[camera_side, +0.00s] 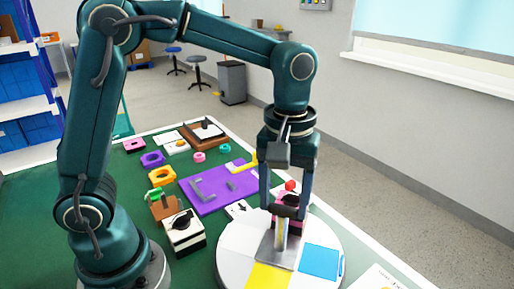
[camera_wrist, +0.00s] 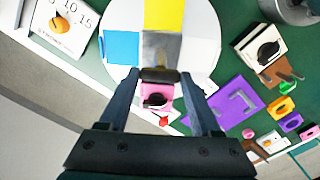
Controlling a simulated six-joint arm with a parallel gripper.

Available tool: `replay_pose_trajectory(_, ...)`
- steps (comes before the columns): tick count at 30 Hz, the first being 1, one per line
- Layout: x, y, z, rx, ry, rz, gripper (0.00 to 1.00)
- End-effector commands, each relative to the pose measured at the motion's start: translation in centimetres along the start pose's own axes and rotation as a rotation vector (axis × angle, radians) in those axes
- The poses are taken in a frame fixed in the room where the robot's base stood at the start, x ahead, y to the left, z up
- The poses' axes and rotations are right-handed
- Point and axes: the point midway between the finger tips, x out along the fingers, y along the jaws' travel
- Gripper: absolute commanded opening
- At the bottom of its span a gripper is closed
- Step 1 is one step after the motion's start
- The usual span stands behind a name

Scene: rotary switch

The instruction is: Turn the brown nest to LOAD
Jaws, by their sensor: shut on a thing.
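A round white turntable (camera_side: 231,252) carries a yellow pad (camera_side: 268,277), a blue pad (camera_side: 319,262) and a grey metal plate (camera_side: 276,252). An upright post (camera_side: 281,236) with a dark crossbar handle (camera_side: 287,211) stands at the plate. My gripper (camera_side: 285,208) points down and is shut on this dark handle. In the wrist view the handle (camera_wrist: 160,75) lies between the two fingertips (camera_wrist: 160,77), above the turntable (camera_wrist: 195,30). I cannot make out a clearly brown nest on the turntable, nor a readable LOAD label.
A pink block with a black knob (camera_wrist: 157,95) is just beyond the handle. A cream block with a black knob (camera_side: 183,232) stands left of the turntable. A purple plate (camera_side: 220,187) and several small blocks lie farther back. A numbered dial card (camera_wrist: 62,25) lies beside the turntable.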

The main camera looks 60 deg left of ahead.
Motion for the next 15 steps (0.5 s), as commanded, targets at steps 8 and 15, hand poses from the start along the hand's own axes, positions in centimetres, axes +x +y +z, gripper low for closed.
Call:
replay_pose_trajectory(8,-0.11,0.0,0.04,-0.138,-0.001,0.001,0.0)
replay_pose_trajectory(15,-0.12,0.0,0.05,-0.258,-0.001,0.001,0.0)
